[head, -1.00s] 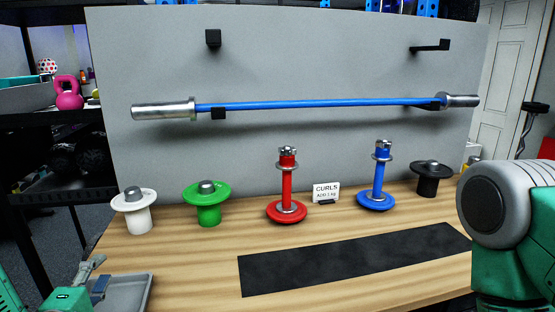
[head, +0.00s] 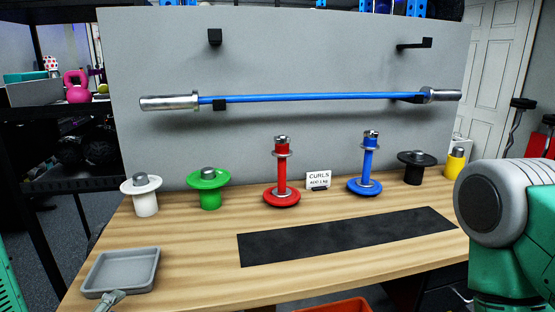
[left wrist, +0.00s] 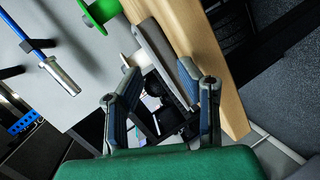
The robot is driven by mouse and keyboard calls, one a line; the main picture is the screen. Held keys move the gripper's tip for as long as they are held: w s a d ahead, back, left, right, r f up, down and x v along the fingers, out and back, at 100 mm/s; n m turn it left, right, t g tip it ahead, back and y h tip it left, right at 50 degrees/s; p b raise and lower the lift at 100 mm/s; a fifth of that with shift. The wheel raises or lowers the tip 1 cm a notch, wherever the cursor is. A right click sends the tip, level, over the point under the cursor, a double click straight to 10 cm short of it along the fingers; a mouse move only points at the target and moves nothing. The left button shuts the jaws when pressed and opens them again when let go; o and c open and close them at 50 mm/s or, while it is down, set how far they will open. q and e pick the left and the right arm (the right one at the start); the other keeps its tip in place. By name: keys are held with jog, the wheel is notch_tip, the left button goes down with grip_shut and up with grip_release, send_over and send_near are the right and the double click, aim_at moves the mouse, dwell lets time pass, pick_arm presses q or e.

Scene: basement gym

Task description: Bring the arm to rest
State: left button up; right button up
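My left gripper shows in the left wrist view (left wrist: 168,80), with its two blue-padded fingers wide apart and nothing between them. In the head view only a grey finger part (head: 110,300) shows at the lower left, in front of the grey tray (head: 88,283). The tray looks empty and lies at the table's left front. My right arm (head: 495,210) fills the right edge of the head view. Its gripper is out of view.
On the wooden table (head: 190,255) stand white (head: 142,193), green (head: 209,188), red (head: 281,175), blue (head: 368,170), black (head: 415,167) and yellow (head: 454,163) items. A dark mat (head: 345,237) lies in front. A blue barbell (head: 310,97) hangs behind. An orange container (head: 340,306) shows below.

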pick_arm(q)
jog(key=s+d+f+m+g+h+b, duration=0.1)
jog(key=s+d+f+m+g, duration=0.3)
jog(key=s+f+m+g, duration=0.85)
jog(key=s+f+m, duration=0.1)
jog(key=s+f, duration=0.2)
jog(key=s+f+m+g, duration=0.1)
jog(key=s+f, duration=0.4)
jog(key=s, duration=0.5)
jog(key=shift+d+f+m+b, duration=0.3)
jog(key=shift+m, duration=0.35)
